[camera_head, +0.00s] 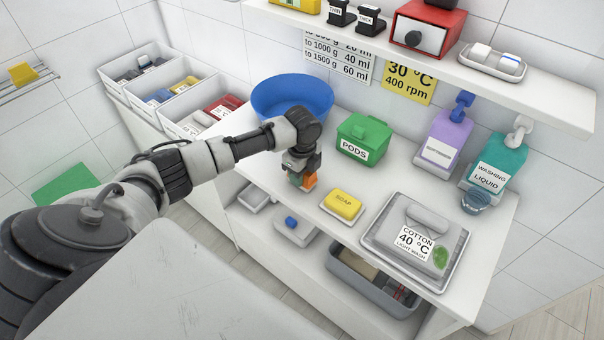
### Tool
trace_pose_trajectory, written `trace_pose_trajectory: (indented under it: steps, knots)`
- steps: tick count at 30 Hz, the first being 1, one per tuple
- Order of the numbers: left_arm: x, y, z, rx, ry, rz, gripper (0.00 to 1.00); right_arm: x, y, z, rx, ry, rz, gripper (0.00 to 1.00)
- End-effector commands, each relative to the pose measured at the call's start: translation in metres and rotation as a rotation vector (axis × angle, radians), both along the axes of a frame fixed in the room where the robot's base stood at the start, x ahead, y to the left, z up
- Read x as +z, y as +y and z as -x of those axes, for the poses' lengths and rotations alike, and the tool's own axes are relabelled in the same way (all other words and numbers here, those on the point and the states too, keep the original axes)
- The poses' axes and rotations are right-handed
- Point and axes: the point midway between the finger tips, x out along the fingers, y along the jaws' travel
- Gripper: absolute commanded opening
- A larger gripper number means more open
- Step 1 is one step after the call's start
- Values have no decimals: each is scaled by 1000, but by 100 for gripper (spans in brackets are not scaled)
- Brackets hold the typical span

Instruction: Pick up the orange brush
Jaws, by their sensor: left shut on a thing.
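My left gripper (299,174) points down over the white counter, just in front of the blue basin. It is shut on the orange brush (310,182), whose orange part shows at the right of the fingertips. The rest of the brush is hidden by the fingers, and I cannot tell whether it still touches the counter. My right gripper is not in view.
The blue basin (292,93) stands behind the gripper. The green pods box (363,138) is to its right, and the yellow soap (343,204) on a white dish is in front right. A grey tray (370,241) holds the cotton card. Bottles stand at the back right.

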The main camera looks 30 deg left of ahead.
Motion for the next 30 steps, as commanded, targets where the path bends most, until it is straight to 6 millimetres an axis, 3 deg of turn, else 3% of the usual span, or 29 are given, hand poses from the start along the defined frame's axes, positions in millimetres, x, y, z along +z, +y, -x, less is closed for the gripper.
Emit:
trace_pose_trajectory:
  steps: [5,9,21,30]
  knots:
    - [16,0,-1,0,-3,1,17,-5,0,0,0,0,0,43]
    - [41,-2,-4,-1,-6,2,17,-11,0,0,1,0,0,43]
    - [90,-53,-74,1,-3,2,17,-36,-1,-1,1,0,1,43]
    - [107,-67,-95,0,0,0,17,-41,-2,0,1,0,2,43]
